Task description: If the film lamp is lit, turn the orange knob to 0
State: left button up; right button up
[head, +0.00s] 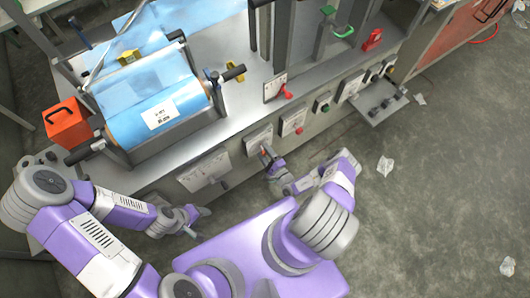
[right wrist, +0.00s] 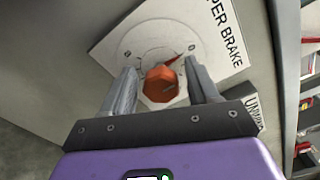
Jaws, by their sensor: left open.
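The orange knob (right wrist: 162,84) sits on a white dial plate (right wrist: 150,45) whose visible lettering ends in "PER BRAKE". A thin pointer mark runs up and right from the knob, towards a small mark I cannot read surely. My right gripper (right wrist: 160,72) has one finger on each side of the knob, with narrow gaps showing. In the head view my right gripper (head: 267,157) is at the front panel and mostly covers the knob. My left gripper (head: 194,222) is open and empty, below the panel's left part. I cannot identify the film lamp or tell whether it is lit.
A blue film roll (head: 155,105) lies on the machine above the panel. An orange box (head: 67,123) stands at its left. Other controls, including a red lever (head: 286,92) and a green button (head: 325,107), are further right. The floor at right is open, with scraps.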

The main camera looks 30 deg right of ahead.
jog(key=shift+o, duration=0.2)
jog(key=shift+s+d, duration=0.1)
jog(key=s+p, duration=0.1)
jog(key=s, duration=0.6)
jog(key=shift+s+d, duration=0.2)
jog(key=shift+d, duration=0.05)
jog(key=shift+w, duration=0.1)
